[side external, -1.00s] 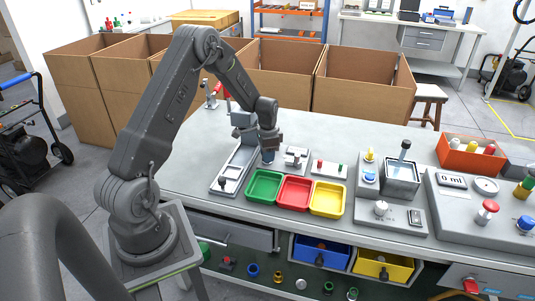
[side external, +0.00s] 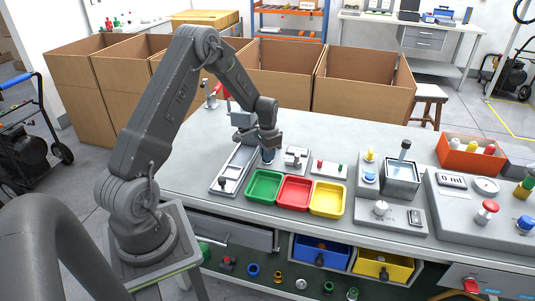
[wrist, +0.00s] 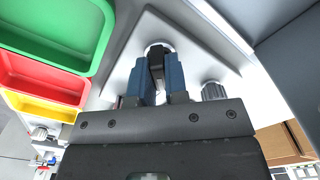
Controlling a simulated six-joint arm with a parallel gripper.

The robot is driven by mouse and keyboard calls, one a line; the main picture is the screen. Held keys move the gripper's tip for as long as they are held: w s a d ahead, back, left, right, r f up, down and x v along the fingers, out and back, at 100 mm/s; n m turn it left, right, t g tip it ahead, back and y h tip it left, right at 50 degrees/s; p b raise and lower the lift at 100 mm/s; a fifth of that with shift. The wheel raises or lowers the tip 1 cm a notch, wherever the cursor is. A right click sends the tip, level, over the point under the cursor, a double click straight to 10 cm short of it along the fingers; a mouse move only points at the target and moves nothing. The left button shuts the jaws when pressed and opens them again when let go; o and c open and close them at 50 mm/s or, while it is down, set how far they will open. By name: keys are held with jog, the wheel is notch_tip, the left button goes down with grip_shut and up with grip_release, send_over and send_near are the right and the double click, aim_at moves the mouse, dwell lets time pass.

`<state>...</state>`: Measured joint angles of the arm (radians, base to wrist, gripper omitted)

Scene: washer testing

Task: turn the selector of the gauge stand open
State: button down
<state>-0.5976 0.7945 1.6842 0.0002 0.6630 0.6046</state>
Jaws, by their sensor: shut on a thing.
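In the wrist view my gripper's blue fingers (wrist: 160,78) are shut on the dark selector handle (wrist: 157,63), which rises from a round metal collar (wrist: 157,48). The fingers hide part of the handle. A ridged dark knob (wrist: 213,91) stands apart to the right of the fingers.
A green tray (side external: 252,195), a red tray (side external: 280,198) and a yellow tray (side external: 341,200) lie close in front. Small fixtures (side external: 297,165) stand to the right of my gripper. Cardboard boxes (side external: 364,84) stand behind the table. The back middle of the table is clear.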

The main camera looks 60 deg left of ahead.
jog(key=n, duration=0.4)
jog(key=shift+n, duration=0.3)
jog(key=n, duration=0.4)
jog(key=shift+n, duration=0.3)
jog(key=c, duration=1.1)
grip_release()
jog(key=shift+c, duration=0.2)
jog(key=shift+r, duration=0.1)
notch_tip(320, 180, up, 14)
